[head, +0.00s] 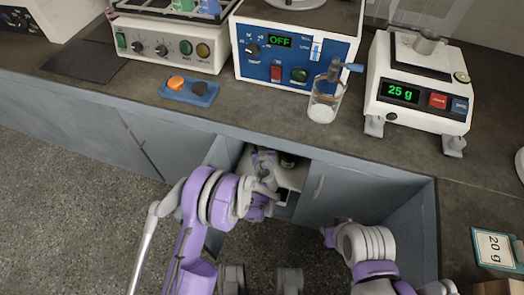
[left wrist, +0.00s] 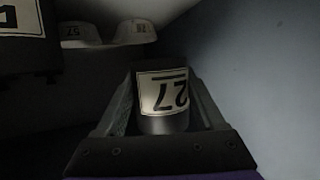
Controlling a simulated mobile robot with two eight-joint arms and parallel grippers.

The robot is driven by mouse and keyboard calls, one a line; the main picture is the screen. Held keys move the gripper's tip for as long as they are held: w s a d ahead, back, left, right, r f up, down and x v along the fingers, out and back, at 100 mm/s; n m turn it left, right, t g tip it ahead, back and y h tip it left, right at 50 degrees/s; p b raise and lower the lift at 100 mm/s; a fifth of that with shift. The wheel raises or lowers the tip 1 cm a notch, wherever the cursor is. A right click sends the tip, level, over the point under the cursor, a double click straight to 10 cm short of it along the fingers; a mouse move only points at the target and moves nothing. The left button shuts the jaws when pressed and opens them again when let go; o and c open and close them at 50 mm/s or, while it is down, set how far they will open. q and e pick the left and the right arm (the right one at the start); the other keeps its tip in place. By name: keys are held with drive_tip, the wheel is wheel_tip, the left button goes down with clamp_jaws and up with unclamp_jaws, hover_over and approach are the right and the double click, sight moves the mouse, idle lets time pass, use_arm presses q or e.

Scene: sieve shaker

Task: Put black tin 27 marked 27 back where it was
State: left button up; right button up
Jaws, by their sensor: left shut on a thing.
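My left gripper (head: 266,163) reaches into the open cupboard (head: 232,152) below the bench. In the left wrist view its fingers stand on both sides of a tin marked 27 (left wrist: 163,97), and it is shut on it. The label is white and reads upside down; the tin's lower part looks grey in the dim light. Whether the tin touches a shelf is hidden. My right gripper is not clear to see; my right arm is folded low at the right in the head view.
A dark labelled thing (left wrist: 22,50) is at upper left. A cupboard wall (left wrist: 250,80) is close on the right. The balance (head: 417,85) reads 25 g.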

use_arm(q)
drive_tip(key=shift+f+b, duration=0.75)
drive_tip(key=shift+f, duration=2.8)
drive_tip(key=shift+f, duration=0.15)
drive_tip(key=o, duration=1.4)
drive_tip(key=shift+r, duration=0.2)
drive_tip(key=p+v, duration=0.1)
drive_tip(key=v, duration=1.1)
drive_tip(key=shift+p, duration=0.4)
